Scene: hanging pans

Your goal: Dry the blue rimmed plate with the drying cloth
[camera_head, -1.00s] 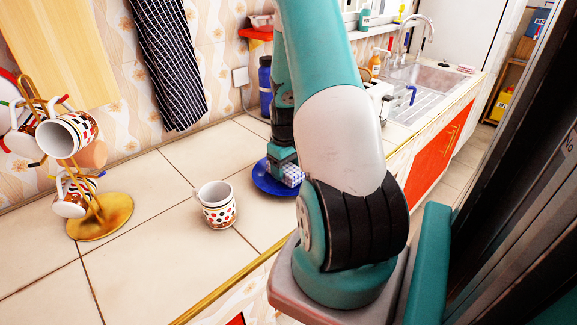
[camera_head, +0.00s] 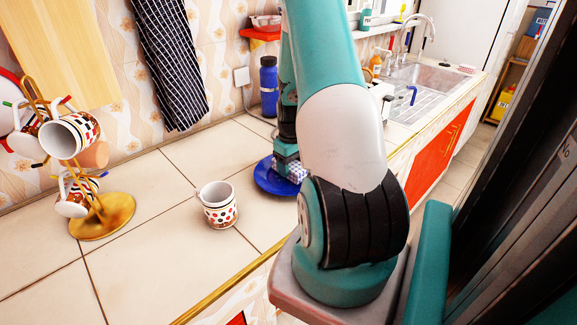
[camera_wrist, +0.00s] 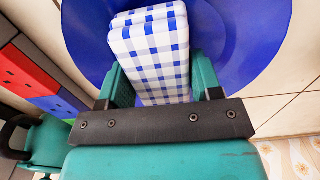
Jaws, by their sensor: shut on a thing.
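The drying cloth (camera_wrist: 150,55) is a thick folded block with blue and white checks. My gripper (camera_wrist: 160,82) is shut on it, with one finger on each side. The blue plate (camera_wrist: 245,45) lies under and around the cloth in the wrist view. In the head view the plate (camera_head: 264,178) lies on the tiled counter, with its right side hidden behind my arm. The cloth (camera_head: 295,173) shows there at the plate's right part, below my gripper (camera_head: 287,160). I cannot tell whether the cloth presses on the plate.
A dotted mug (camera_head: 219,208) stands on the counter left of the plate. A gold mug rack (camera_head: 105,218) with several mugs is farther left. A blue bottle (camera_head: 268,90) stands by the wall behind the plate. The sink (camera_head: 430,75) is at the back right.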

